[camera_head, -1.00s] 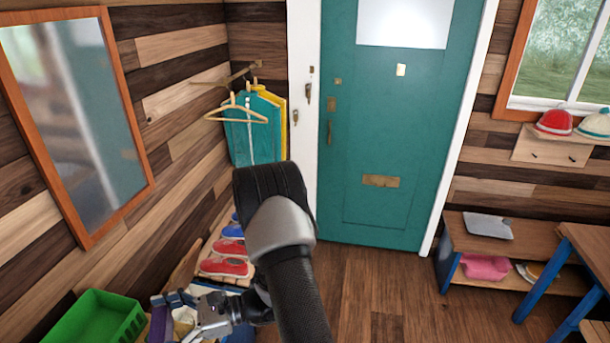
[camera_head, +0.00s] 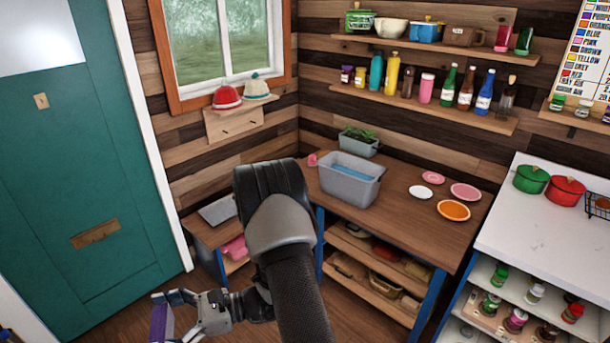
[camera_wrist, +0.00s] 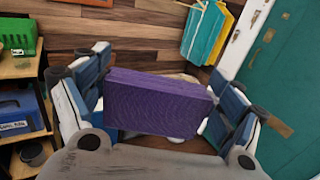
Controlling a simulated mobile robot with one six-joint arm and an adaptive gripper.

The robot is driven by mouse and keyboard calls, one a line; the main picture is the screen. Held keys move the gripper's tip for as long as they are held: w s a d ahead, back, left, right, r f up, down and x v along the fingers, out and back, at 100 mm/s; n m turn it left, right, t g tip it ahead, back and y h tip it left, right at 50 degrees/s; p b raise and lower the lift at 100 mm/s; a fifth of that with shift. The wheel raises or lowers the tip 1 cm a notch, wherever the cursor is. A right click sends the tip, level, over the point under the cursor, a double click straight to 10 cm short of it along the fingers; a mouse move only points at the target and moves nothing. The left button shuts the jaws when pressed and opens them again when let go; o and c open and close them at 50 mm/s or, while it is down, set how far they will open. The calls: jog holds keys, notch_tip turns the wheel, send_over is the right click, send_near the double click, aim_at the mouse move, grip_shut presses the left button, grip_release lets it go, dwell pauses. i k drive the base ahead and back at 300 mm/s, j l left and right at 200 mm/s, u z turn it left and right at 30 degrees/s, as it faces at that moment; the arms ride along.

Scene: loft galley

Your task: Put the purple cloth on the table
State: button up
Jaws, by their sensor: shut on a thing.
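My gripper (camera_head: 185,312) is at the lower left of the head view, shut on the purple cloth (camera_head: 160,320). In the wrist view the purple cloth (camera_wrist: 158,103) is a folded block held between the two blue-and-white fingers. In the head view most of the cloth is cut off or hidden by my gripper. The wooden table (camera_head: 413,222) with blue legs stands right of centre, beyond my arm. My gripper is well to the left of the table, in front of the door.
The table's near middle is bare. A white counter (camera_head: 540,225) stands right. A low bench (camera_head: 203,231) stands left.

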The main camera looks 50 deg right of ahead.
aim_at(398, 219)
jog(key=i+l+z, duration=0.15)
jog(key=l+z, duration=0.2)
jog(key=l, duration=0.15)
jog(key=i+l+z, duration=0.25)
jog(key=l+z, duration=0.15)
jog(key=i+l+z, duration=0.75)
jog(key=k+l, duration=0.05)
jog(key=k, duration=0.05)
